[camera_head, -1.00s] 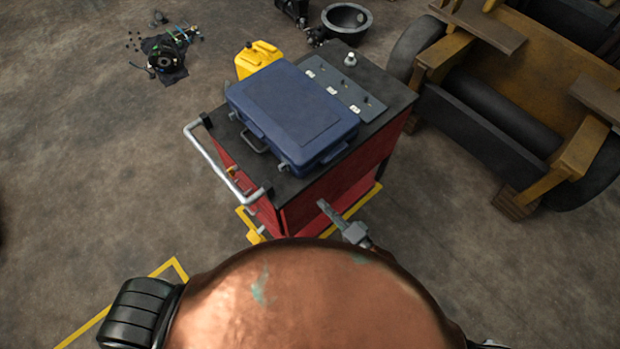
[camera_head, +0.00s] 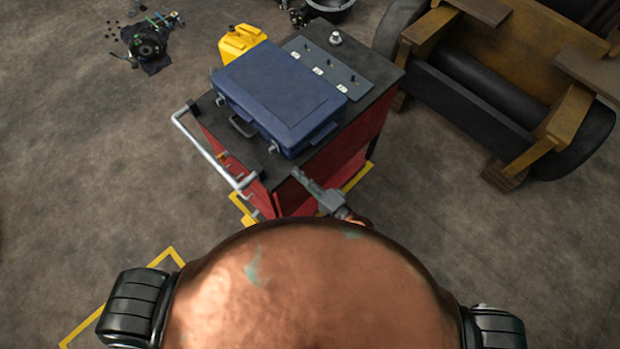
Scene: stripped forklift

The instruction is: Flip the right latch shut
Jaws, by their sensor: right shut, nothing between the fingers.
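A blue case (camera_head: 282,95) with its lid down lies on the dark top of a red cart. Its handle (camera_head: 242,128) is on the side facing me. The right latch (camera_head: 275,147) is a small light metal piece on that same side, near the right corner. A left latch (camera_head: 220,101) sits near the left corner. I cannot tell the exact angle of either latch. My right gripper (camera_head: 298,175) is shut and empty, just in front of the cart's near edge, below and to the right of the right latch and apart from it. My left gripper is not in view.
The red cart (camera_head: 345,150) has a light push handle (camera_head: 212,150) on its left. A yellow can (camera_head: 240,42) and a grey panel (camera_head: 328,65) with small parts lie behind the case. A forklift body (camera_head: 500,80) stands to the right.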

